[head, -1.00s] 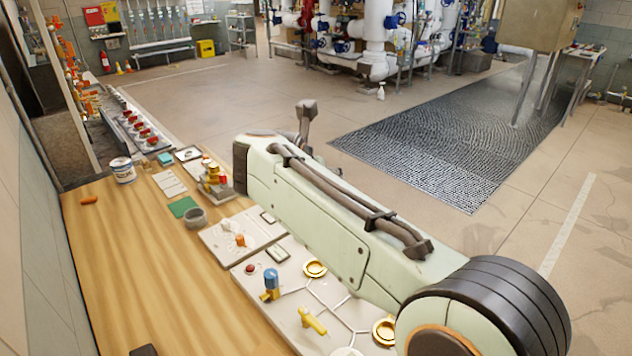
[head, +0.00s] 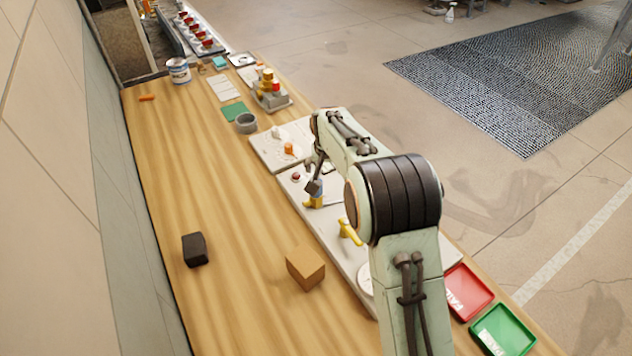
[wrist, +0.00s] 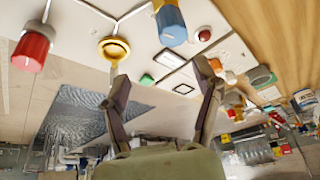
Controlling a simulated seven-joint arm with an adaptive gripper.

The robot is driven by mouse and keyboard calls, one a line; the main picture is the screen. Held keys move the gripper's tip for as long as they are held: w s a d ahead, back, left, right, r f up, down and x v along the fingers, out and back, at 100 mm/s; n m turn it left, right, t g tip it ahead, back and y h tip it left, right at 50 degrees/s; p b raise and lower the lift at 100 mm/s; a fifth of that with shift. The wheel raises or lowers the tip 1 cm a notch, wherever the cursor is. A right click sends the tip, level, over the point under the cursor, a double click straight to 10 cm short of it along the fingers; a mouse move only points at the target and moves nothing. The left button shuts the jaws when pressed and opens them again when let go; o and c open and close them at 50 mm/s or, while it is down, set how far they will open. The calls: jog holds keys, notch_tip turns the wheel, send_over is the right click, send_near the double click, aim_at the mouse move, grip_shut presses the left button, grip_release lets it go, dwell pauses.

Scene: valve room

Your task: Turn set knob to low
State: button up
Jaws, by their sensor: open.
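A pale panel (head: 262,158) on the wooden bench carries a white knob (head: 277,133) and an orange knob (head: 288,148). I cannot read any label, so I cannot tell which is the set knob. My gripper (head: 314,186) is small and partly hidden by my arm, above the neighbouring larger panel (head: 325,225). In the wrist view my gripper (wrist: 162,86) has its two fingers apart with nothing between them. That view also shows a blue knob (wrist: 171,24), a red button (wrist: 204,34) and a red knob (wrist: 30,50).
A yellow lever (head: 349,232) stands on the larger panel. A brown block (head: 305,267) and a black block (head: 195,249) lie on the bench. A red tray (head: 468,291) and a green tray (head: 503,330) are at right. The bench's left side is mostly clear.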

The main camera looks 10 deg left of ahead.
jog(key=f, duration=0.2)
jog(key=w+a+f, duration=0.1)
jog(key=f, duration=0.2)
jog(key=a+f, duration=0.1)
jog(key=f, duration=0.1)
jog(key=shift+w+a+f, duration=0.2)
jog(key=shift+w, duration=0.1)
jog(key=c, duration=1.2)
